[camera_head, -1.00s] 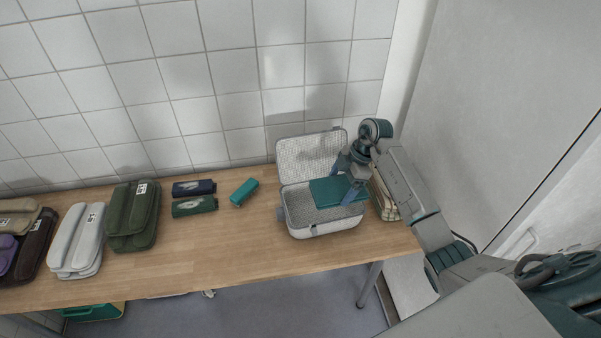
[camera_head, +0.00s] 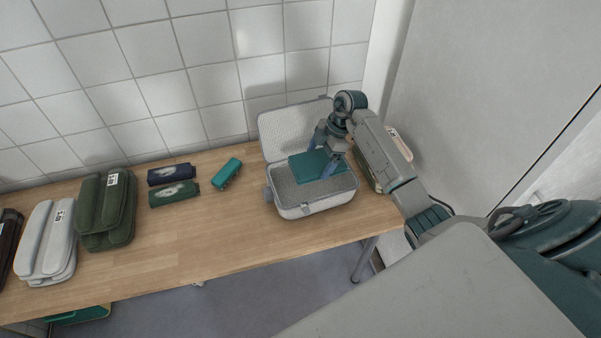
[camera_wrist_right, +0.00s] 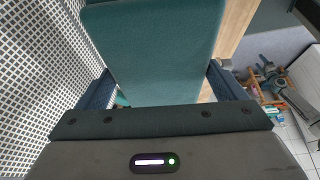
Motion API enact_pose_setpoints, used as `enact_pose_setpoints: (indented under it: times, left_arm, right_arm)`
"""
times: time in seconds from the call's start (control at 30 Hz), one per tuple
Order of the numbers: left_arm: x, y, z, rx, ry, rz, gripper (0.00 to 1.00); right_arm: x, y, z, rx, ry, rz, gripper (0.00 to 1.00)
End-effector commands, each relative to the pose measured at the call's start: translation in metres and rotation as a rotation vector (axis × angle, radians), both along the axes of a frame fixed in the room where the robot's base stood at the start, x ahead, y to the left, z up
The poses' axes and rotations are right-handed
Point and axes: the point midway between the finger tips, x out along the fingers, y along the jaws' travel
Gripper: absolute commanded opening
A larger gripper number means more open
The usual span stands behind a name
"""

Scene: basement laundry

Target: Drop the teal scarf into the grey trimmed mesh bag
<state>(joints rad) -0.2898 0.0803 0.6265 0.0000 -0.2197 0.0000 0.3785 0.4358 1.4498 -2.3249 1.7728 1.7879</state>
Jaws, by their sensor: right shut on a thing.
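The teal scarf (camera_head: 306,166), folded into a flat rectangle, is in my right gripper (camera_head: 321,166). The gripper is shut on it. The scarf hangs over the open mesh bag (camera_head: 320,207), a light grey box-shaped bag with grey trim, its lid raised at the back. I cannot tell whether the scarf touches the bag's inside. In the right wrist view the scarf (camera_wrist_right: 165,50) lies between both fingers, with the bag's white mesh (camera_wrist_right: 40,60) along the left. My left gripper is not in view.
Left of the bag on the wooden table (camera_head: 200,235) lie a teal roll (camera_head: 226,174), a navy roll (camera_head: 171,174) and a dark green roll (camera_head: 174,194). Folded green (camera_head: 105,210) and light grey (camera_head: 46,242) bags lie further left. A pale case (camera_head: 399,143) stands behind my right arm.

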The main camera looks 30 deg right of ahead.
Motion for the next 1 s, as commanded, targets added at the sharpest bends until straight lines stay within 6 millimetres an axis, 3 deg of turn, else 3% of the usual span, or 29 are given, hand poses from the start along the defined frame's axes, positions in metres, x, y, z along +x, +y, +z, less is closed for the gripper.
enact_pose_setpoints:
  times: [0.1,0.23,0.27,0.3,0.47,0.67,1.0]
  left_arm:
    - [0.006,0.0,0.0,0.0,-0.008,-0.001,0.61]
    - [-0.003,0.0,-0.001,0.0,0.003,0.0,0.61]
    - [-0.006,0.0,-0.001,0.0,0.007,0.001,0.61]
    - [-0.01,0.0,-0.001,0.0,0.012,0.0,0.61]
    - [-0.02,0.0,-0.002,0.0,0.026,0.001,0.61]
    - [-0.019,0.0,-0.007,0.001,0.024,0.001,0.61]
    - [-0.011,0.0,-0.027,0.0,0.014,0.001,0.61]
  right_arm:
    - [0.0,0.0,-0.001,0.0,-0.001,0.0,0.66]
    - [0.0,0.0,0.0,0.0,-0.001,0.0,0.66]
    - [0.0,0.0,0.0,0.0,-0.001,0.0,0.94]
    - [0.0,0.0,0.0,0.0,-0.001,0.0,1.0]
    - [0.0,0.0,-0.001,0.0,0.0,0.0,1.0]
    - [0.0,-0.004,0.008,-0.001,-0.004,-0.001,1.0]
    - [-0.004,-0.03,0.068,-0.002,-0.005,0.0,1.0]
